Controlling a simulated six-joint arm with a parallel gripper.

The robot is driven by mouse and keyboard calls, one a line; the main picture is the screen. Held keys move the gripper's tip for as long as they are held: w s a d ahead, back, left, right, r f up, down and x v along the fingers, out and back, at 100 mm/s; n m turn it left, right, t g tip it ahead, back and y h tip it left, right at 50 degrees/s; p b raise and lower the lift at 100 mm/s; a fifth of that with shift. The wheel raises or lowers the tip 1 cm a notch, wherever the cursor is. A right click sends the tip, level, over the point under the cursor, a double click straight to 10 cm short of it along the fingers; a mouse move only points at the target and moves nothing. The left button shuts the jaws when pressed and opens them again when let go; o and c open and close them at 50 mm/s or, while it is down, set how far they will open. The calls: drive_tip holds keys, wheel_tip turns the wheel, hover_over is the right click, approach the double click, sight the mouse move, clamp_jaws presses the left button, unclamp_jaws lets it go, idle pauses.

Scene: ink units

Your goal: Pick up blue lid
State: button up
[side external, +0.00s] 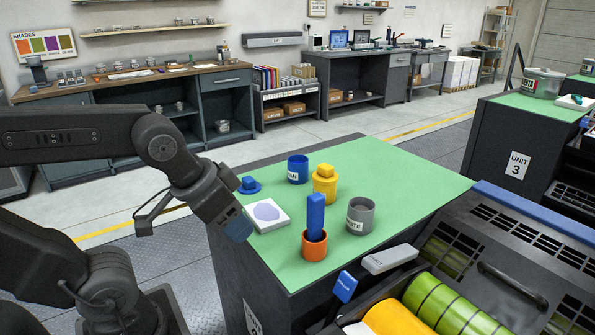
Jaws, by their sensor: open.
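The blue lid (249,186) is a flat disc with a raised knob. It lies knob up near the left edge of the green worktop (412,185). My gripper (238,230) hangs at the worktop's left edge, below the lid in the picture and apart from it. It is open with nothing visible in it, though its fingers are seen only partly from this side. A blue can (298,170) with a partly readable label stands upright behind and to the right of the lid.
A white pad (268,214) with a pale blue patch lies close to my gripper. The worktop's right part is clear.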

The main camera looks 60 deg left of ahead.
drive_tip(key=shift+o, duration=0.4)
drive_tip(key=w+a+r+n+g+y, duration=0.1)
drive_tip(key=w+a+r+n+g, duration=0.3)
drive_tip(key=w+a+n, duration=0.45)
drive_tip(key=n+g+h, duration=0.1)
drive_tip(key=n+g, duration=0.1)
drive_tip(key=n, duration=0.8)
hover_over(249, 178)
drive_tip(key=shift+m, duration=0.25)
drive_tip(key=f, duration=0.7)
drive_tip(key=shift+a+f, duration=0.25)
drive_tip(key=shift+f, duration=0.05)
drive_tip(key=shift+s+d+f, duration=0.1)
drive_tip(key=shift+d+f, duration=0.05)
drive_tip(key=shift+f, duration=1.25)
drive_tip(key=shift+d+f, duration=0.15)
drive_tip(key=shift+f, duration=1.2)
